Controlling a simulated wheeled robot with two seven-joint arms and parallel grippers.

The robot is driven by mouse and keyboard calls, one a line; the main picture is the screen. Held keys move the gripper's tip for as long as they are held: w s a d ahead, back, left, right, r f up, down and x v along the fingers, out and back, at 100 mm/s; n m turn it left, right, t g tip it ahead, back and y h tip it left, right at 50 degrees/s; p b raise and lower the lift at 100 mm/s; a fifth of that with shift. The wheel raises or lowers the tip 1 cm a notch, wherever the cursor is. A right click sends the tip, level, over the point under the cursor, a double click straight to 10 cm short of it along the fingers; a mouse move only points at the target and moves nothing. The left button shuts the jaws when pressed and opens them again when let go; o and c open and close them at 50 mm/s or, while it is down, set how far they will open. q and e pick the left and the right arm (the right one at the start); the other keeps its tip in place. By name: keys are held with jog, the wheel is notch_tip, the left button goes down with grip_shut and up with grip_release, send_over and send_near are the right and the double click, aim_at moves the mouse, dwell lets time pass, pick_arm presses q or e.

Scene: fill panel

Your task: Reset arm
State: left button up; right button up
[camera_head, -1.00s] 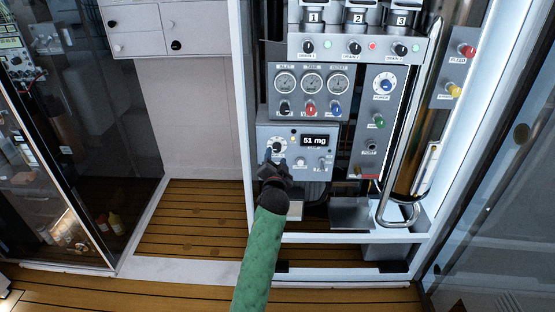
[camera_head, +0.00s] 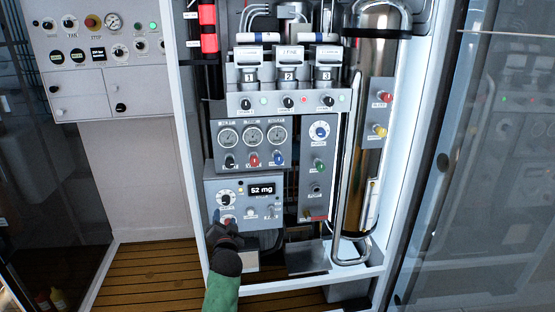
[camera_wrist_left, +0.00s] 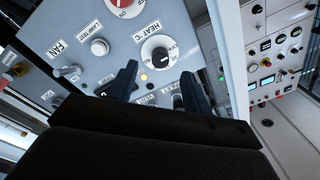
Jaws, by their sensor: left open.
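My left gripper (camera_head: 224,219) is in front of the lower left part of the grey box with the lit display (camera_head: 262,189), which reads 52 mg. In the left wrist view its two dark fingers (camera_wrist_left: 157,88) are spread apart with nothing between them. Beyond the fingers are a black HEAT knob (camera_wrist_left: 159,50) and a lit yellow lamp (camera_wrist_left: 144,77). I cannot tell if the fingertips touch the panel. My green sleeved arm comes up from the bottom of the head view. My right gripper does not show.
A gauge panel (camera_head: 240,155) sits above the display box. Numbered units 1 to 3 (camera_head: 288,75) stand above that. A tall metal cylinder (camera_head: 370,100) with a bent pipe is at right. A white frame post (camera_head: 187,150) and a wall control panel (camera_head: 95,55) are at left.

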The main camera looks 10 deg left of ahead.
pick_arm(q)
jog(key=s+d+f+n+g+h+p, duration=0.1)
jog(key=s+d+f+g+h+p, duration=0.1)
jog(key=s, duration=1.5)
jog(key=s+d+f+n+g+h+p, duration=0.1)
jog(key=s+d+f+g+p, duration=0.4)
jog(key=s, duration=1.2)
jog(key=s+d+f+g+h+p, duration=0.3)
jog(key=s+g, duration=0.5)
jog(key=s, duration=0.9)
notch_tip(320, 180, down, 2)
jog(key=shift+s+d+f+n+h, duration=0.15)
jog(key=shift+d+f+n+h, duration=0.2)
jog(key=shift+d, duration=0.45)
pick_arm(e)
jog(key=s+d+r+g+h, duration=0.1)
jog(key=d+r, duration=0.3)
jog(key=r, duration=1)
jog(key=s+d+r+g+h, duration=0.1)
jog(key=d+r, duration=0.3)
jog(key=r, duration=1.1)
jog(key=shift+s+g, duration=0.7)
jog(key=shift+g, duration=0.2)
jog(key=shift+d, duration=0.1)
